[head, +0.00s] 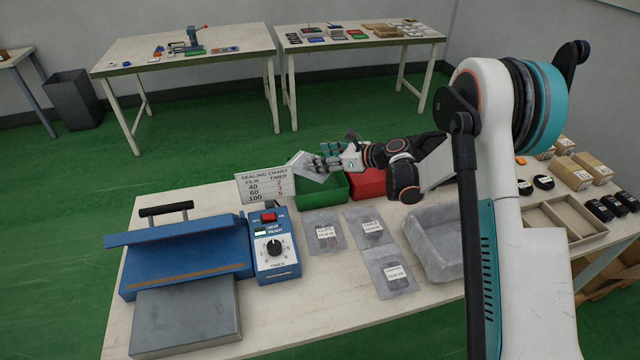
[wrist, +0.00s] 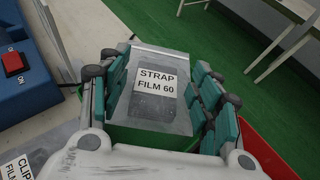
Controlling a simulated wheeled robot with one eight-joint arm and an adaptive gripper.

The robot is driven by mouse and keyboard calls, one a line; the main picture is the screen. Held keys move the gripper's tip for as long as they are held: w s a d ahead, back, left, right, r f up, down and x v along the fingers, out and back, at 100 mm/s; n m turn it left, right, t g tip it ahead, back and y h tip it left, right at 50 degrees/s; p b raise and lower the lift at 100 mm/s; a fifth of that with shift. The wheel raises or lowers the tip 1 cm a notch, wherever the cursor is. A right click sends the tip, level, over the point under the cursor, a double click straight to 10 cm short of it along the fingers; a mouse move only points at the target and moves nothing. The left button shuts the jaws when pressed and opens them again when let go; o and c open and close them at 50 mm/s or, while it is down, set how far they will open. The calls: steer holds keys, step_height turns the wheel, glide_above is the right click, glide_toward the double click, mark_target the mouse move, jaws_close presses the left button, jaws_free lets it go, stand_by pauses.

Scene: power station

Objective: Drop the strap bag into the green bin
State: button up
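The strap bag (wrist: 155,92) is a clear flat pouch with a white label reading STRAP FILM 60. It lies between the teal fingers of my gripper (wrist: 160,95), which is shut on it. In the head view the bag (head: 309,168) is held tilted in my gripper (head: 322,163), above the table and over the green bin. In the wrist view part of the green bin (wrist: 150,138) shows beneath the bag.
A red bin (head: 368,184) stands right beside the green bin. A sealing chart sign (head: 264,187) and blue sealer (head: 185,255) are to the left. Three labelled bags, one the clip bag (head: 325,232), lie in front. A grey tray (head: 436,245) is at right.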

steer(key=shift+o, duration=0.4)
steer(key=shift+d, duration=0.1)
steer(key=v, duration=1.2)
steer(key=s+d+r+n+h, duration=0.1)
steer(key=s+r+n+h, duration=0.2)
steer(key=s+r+n, duration=0.4)
steer(key=s+d+r+n+h, duration=0.2)
steer(key=s+r+n+h, duration=0.15)
steer(key=s+r, duration=0.45)
steer(key=s+d+f+n+h, duration=0.1)
steer(key=s+d+n, duration=0.3)
steer(key=s, duration=0.7)
steer(key=s+d+f+n+h, duration=0.1)
steer(key=s+d+n+h, duration=0.3)
steer(key=s+n, duration=0.5)
steer(key=shift+s+f+t, duration=0.25)
steer(key=shift+s+t, duration=0.05)
steer(key=shift+s, duration=0.85)
